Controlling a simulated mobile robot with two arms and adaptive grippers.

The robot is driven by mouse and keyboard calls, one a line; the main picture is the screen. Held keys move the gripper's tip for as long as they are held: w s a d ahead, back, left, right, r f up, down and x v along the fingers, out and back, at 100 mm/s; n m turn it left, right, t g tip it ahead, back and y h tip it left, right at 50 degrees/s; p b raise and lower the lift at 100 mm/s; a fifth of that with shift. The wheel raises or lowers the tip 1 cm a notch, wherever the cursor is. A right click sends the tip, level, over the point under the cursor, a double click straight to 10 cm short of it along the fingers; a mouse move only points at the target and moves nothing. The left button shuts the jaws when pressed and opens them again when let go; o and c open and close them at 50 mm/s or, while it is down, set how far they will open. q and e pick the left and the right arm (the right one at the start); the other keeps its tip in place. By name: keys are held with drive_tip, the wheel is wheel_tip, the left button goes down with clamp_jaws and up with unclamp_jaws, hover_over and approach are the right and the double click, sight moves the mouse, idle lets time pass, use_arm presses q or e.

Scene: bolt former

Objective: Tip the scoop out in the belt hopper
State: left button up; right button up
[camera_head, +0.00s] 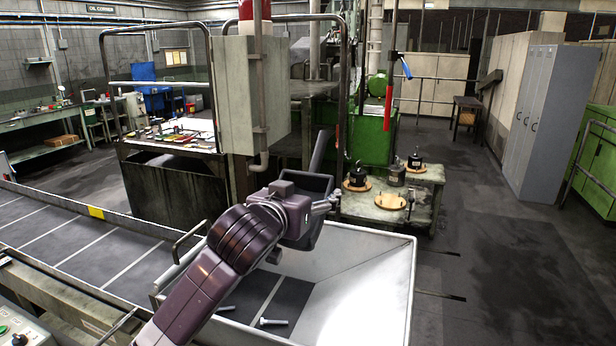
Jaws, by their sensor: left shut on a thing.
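My left gripper (318,206) is over the belt hopper, shut on the dark grey scoop (318,183). A dark bar sticks up from behind the gripper and seems to be part of the scoop. The scoop looks tilted, and its inside is hidden by the gripper and wrist. The belt hopper (385,275) is a wide pale metal funnel with sloping walls below the scoop. A silver bolt (273,322) lies on the dark belt at its bottom, and another bolt (226,308) lies near my forearm. My right gripper is not in view.
The dark belt (80,240) with white cross lines runs off to the left between rails. A stand (433,172) with black-knobbed parts on wooden discs is just behind the hopper. A green machine (372,140) and a grey cabinet (262,95) stand behind. The floor at right is clear.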

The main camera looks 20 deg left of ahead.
sight(309, 180)
use_arm(q)
wheel_tip(309, 180, up, 2)
drive_tip(key=g+p, duration=0.1)
drive_tip(key=p, duration=0.3)
drive_tip(key=shift+r+g, duration=0.2)
drive_tip(key=shift+g, duration=0.4)
drive_tip(key=shift+r+g, duration=0.3)
wheel_tip(309, 180, up, 2)
drive_tip(key=g, duration=0.3)
drive_tip(key=shift+w+r, duration=0.1)
drive_tip(key=shift+r, duration=0.1)
drive_tip(key=shift+r+g, duration=0.3)
drive_tip(key=shift+g, duration=0.2)
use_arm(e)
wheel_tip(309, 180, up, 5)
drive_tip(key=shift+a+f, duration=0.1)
use_arm(q)
drive_tip(key=shift+f, duration=0.1)
